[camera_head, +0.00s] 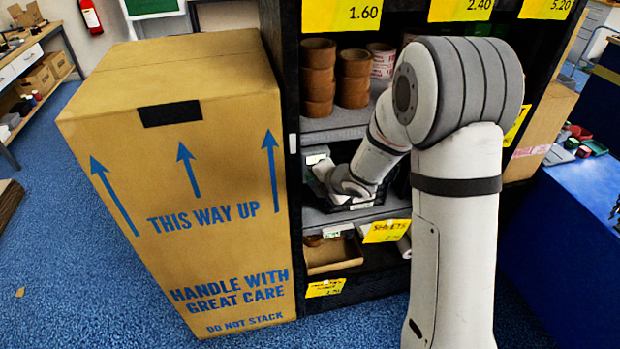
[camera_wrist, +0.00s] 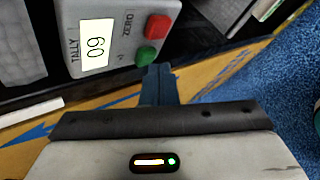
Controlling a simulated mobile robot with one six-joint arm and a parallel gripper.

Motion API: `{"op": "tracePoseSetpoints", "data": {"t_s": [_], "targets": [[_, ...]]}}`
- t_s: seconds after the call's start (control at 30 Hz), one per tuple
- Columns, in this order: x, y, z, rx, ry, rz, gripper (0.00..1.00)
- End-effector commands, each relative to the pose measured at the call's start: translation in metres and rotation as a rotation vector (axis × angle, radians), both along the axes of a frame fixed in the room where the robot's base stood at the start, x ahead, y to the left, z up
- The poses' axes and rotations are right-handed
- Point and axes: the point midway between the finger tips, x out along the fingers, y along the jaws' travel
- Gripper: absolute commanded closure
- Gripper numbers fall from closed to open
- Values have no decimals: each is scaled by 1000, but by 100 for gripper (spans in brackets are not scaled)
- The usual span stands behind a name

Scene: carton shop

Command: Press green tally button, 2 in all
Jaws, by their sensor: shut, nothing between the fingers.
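The grey tally counter (camera_wrist: 115,12) shows at the top of the wrist view, turned sideways. Its lit display (camera_wrist: 96,45) shows two digits that look like 09. The green button (camera_wrist: 146,56) sits at the counter's near right edge, with a red button (camera_wrist: 158,27) beside it near the word ZERO. My gripper (camera_wrist: 158,72) is shut and empty, its fingertips right by the green button. I cannot tell whether they touch it. In the head view my arm reaches into the shelf, and the fingertips and buttons cannot be made out there.
A tall carton (camera_head: 185,180) stands left of the dark shelf unit. Brown tape rolls (camera_head: 318,75) are on the shelf above my wrist, and an open cardboard tray (camera_head: 333,256) is below it. A blue-topped counter (camera_head: 590,195) is at the right.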

Motion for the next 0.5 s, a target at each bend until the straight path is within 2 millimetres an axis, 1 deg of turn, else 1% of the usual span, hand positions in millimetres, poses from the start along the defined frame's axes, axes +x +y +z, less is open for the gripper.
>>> {"op": "tracePoseSetpoints", "data": {"t_s": [0.5], "targets": [[5, 1, 0, 0, 0, 0, 100]]}}
